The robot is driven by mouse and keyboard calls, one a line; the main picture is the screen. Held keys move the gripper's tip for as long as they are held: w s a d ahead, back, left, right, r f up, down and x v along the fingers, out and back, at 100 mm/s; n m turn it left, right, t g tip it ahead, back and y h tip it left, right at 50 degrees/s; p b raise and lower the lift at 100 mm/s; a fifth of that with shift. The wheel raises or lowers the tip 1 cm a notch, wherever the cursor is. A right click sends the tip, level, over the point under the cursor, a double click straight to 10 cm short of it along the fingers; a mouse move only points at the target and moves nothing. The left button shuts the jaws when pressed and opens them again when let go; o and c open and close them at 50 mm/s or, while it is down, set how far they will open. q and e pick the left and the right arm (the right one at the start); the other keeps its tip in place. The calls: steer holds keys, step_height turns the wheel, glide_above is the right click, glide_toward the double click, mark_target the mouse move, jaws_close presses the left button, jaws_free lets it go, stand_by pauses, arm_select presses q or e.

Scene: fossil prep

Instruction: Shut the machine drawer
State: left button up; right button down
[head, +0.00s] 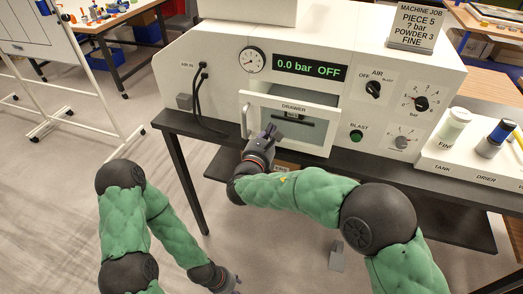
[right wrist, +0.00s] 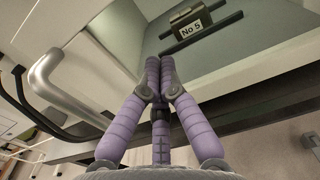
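The machine drawer (head: 322,150) is in the front of the white machine, with a white front and a label reading DRAWER; it looks partly pulled out, with a gap above its front. Its pale bar handle (head: 245,122) is at the left side and shows large in the right wrist view (right wrist: 55,85). A block marked No 5 (right wrist: 192,27) shows behind or on the drawer's grey panel. My right gripper (head: 270,134) is in front of the drawer, right of the handle, its fingers drawn together with nothing between them. My left gripper (head: 228,283) is low, away from the machine; its fingers are unclear.
The machine (head: 215,75) stands on a dark table (head: 185,122). Knobs and a green blast button (head: 356,135) are right of the drawer. A white tray with jars (head: 453,125) stands farther right. Black hoses (head: 200,90) hang left of the handle.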

steer(key=x, duration=0.6)
steer(key=shift+b, duration=0.4)
steer(key=shift+w, duration=0.2)
steer(key=shift+r, duration=0.15)
